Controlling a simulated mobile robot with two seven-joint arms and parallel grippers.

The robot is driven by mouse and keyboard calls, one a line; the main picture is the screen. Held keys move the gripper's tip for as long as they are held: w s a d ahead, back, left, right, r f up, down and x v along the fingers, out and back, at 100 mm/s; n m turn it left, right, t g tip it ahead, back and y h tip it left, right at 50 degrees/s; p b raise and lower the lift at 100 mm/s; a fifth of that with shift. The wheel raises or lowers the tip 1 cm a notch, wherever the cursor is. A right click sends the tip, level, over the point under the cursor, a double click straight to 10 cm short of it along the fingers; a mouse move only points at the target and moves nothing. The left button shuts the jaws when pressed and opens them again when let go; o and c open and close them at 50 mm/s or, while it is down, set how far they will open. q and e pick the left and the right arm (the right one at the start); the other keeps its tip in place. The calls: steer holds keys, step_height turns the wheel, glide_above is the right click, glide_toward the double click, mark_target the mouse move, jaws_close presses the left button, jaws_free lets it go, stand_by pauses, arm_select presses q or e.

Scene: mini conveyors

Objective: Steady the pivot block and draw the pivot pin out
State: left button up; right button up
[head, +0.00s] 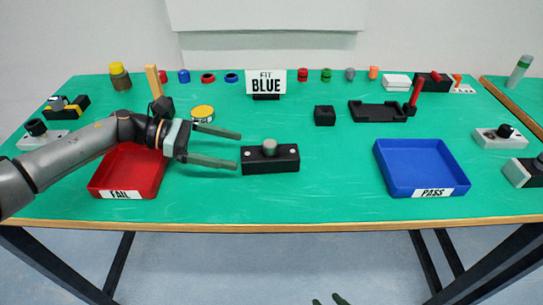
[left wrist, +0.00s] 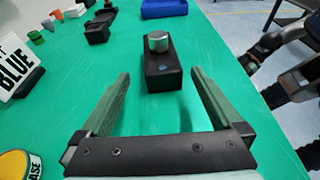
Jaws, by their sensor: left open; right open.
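The pivot block (head: 262,167) is a long black block on the green table, left of the picture's middle. The grey round pivot pin (head: 269,147) stands up from its top. In the left wrist view the block (left wrist: 163,75) lies end-on ahead, with the pin (left wrist: 158,42) at its far part. My left gripper (head: 238,151) is open and empty, its fingertips just short of the block's left end. My right gripper (head: 330,300) shows only as two fingertips at the bottom edge, apart, open, well in front of the table.
The red FAIL tray (head: 98,184) is under my left arm, and the blue PASS tray (head: 380,160) stands to the right. A FIT BLUE sign (head: 266,82), a yellow-topped tin (head: 203,112) and a small black block (head: 324,116) stand behind. The table in front of the block is clear.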

mark_target(265, 160)
arm_select(q)
steer(key=b+x, duration=0.1)
steer(key=x, duration=0.6)
steer(key=shift+d+f, duration=0.1)
steer(key=shift+f, duration=0.1)
steer(key=shift+d, duration=0.6)
steer(key=c, duration=1)
steer(key=shift+s+f+b, duration=0.1)
steer(key=shift+f+b, duration=0.3)
